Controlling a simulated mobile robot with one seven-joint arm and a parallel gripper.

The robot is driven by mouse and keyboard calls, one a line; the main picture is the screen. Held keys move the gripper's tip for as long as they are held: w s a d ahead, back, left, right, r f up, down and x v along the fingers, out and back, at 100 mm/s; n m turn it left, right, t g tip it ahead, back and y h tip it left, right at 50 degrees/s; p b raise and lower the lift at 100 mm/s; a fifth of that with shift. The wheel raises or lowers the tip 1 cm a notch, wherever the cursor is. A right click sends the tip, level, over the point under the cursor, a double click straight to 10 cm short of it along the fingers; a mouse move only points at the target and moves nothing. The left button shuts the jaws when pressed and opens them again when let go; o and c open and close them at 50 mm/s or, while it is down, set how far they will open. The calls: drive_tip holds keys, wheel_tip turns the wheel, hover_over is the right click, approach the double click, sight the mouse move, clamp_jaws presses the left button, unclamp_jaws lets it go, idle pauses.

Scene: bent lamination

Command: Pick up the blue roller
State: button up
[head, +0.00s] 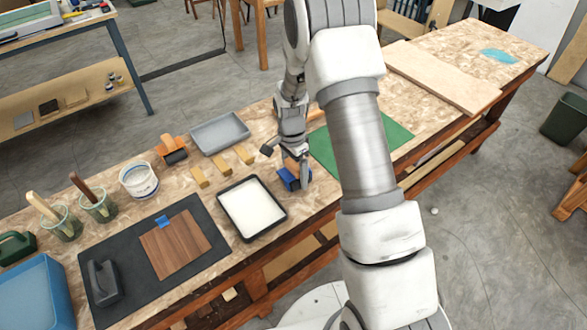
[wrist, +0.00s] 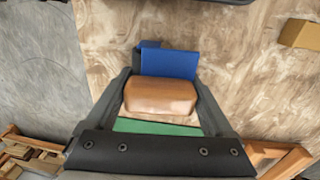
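The blue roller (head: 287,180) is on the worktable, right of the black tray, directly under my gripper (head: 298,168). In the wrist view its blue part (wrist: 170,64) lies just past the fingertips. Its tan wooden handle (wrist: 160,96) lies between the two fingers of my gripper (wrist: 166,85), one on each side. The fingers stand wide apart and the handle nearly fills the gap. I cannot tell whether they press on it. My gripper hides part of the roller in the head view.
A black tray of white liquid (head: 250,207) is close by on the left. Several wooden blocks (head: 222,166), a grey tray (head: 220,131) and an orange-handled tool (head: 173,148) are behind it. A green mat (head: 396,132) lies to the right. The table's front edge is near.

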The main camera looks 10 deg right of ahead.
sight(295, 163)
drive_tip(key=c, duration=0.8)
drive_tip(key=shift+c, duration=0.2)
drive_tip(key=shift+w+r, duration=0.1)
drive_tip(key=shift+r, duration=0.55)
wheel_tip(295, 163, up, 3)
drive_tip(key=shift+f, duration=0.2)
drive_tip(key=s+d+r, duration=0.6)
drive_tip(key=d+r, duration=0.1)
drive_tip(key=d, duration=0.3)
drive_tip(key=shift+s, duration=0.2)
